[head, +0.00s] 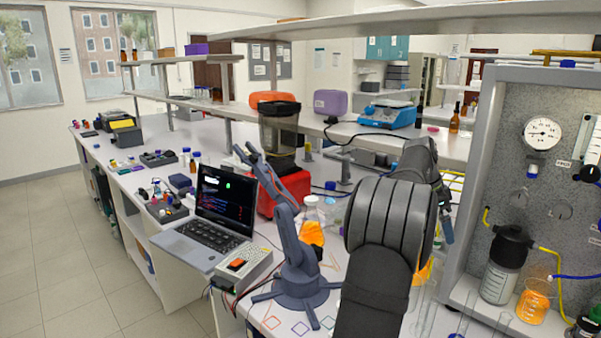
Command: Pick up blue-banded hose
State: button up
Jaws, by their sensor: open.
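My arm rises from the bottom centre and bends over at the top. My gripper (447,228) hangs at its far end, left of the membrane rig, small and partly hidden behind my arm. It looks open, and I see nothing held in it. I cannot make out a hose with a clear blue band. A thin blue hose (578,277) runs from the orange beaker to the right edge. A yellow hose (559,285) curves down from the black-capped bottle. Bench areas behind my arm are hidden.
The grey rig panel (516,190) stands at right with a gauge (542,134), a bottle (501,270) and an orange beaker (535,300). Glass cylinders (424,312) stand beside my arm. A small blue-grey arm (300,275) and a laptop (218,212) are left. A shelf (400,22) overhangs.

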jog(key=shift+r, duration=0.1)
jog(key=c, duration=1.1)
jog(key=shift+o, duration=0.2)
jog(key=shift+o, duration=0.2)
jog(key=shift+w+a+r, duration=0.1)
jog(key=shift+a+r, duration=0.15)
jog(key=shift+a, duration=0.1)
jog(key=a+r+n+t+y, duration=0.1)
jog(key=a+r+n, duration=0.2)
jog(key=a+n, duration=0.1)
jog(key=a+r+n+t+y, duration=0.1)
jog(key=a+r+n, duration=0.2)
jog(key=a+n, duration=0.2)
jog(key=a+r+n+t, duration=0.2)
jog(key=a+r+n, duration=0.1)
jog(key=a+n, duration=0.1)
jog(key=shift+a+r+n+y, duration=0.15)
jog(key=shift+a+n+y, duration=0.2)
jog(key=shift+n+y, duration=0.05)
jog(key=shift+c, duration=0.5)
jog(key=shift+n, duration=0.3)
jog(key=x, duration=1.7)
jog(key=shift+w+a, duration=0.1)
jog(key=shift+a, duration=0.25)
